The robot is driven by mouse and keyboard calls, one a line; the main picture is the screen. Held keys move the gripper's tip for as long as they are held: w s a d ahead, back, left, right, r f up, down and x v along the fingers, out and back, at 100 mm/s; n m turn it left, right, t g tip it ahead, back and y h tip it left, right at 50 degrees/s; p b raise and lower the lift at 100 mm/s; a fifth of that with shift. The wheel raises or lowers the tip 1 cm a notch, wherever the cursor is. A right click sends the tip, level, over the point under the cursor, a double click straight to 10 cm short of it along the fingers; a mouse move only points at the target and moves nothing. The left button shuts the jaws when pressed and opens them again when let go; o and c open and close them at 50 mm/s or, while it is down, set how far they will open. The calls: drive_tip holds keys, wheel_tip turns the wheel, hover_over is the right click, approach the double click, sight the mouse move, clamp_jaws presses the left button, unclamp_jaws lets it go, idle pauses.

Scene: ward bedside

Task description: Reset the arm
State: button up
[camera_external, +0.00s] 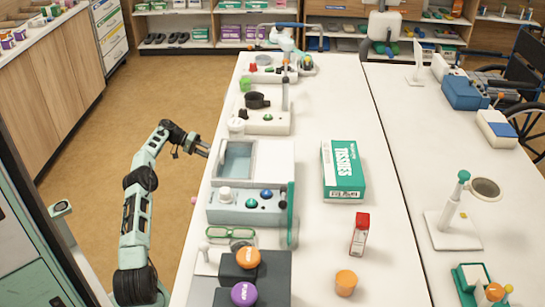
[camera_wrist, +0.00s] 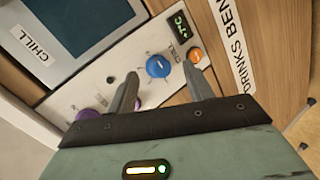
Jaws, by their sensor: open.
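My arm is mint green with black joints and rises at the left of the white table (camera_external: 390,285) in the external view. My gripper (camera_external: 206,149) is at the table's left edge, beside the box-shaped device with a window (camera_external: 247,208). In the wrist view my gripper (camera_wrist: 160,72) has its two grey fingers apart, with nothing held between them. Past the fingertips is a pale control panel with a blue knob (camera_wrist: 158,66), an orange button (camera_wrist: 195,55) and a small green display (camera_wrist: 181,31). Purple knobs are partly hidden by the left finger.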

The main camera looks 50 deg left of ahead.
drive_tip(key=s+d+r+m+g+y+p, duration=0.1)
drive_tip(key=s+d+m+g+y+p, duration=0.1)
drive_tip(key=s+d+g+y, duration=0.55)
drive_tip(key=s+d+f+n+y+p, duration=0.15)
drive_tip(key=s+d, duration=0.35)
drive_tip(key=s, duration=0.5)
drive_tip(key=s+d+n+y, duration=0.15)
drive_tip(key=s+d, duration=0.25)
drive_tip(key=s, duration=0.6)
drive_tip(key=s+d+n+p, duration=0.15)
drive_tip(key=s+d, duration=0.35)
drive_tip(key=s, duration=0.6)
wheel_tip(320, 180, up, 37)
drive_tip(key=p, duration=3.7)
drive_tip(key=shift+s+d+n, duration=0.2)
drive_tip(key=shift+d+n, duration=0.1)
drive_tip(key=shift+n, duration=0.05)
drive_tip(key=shift+r, duration=0.1)
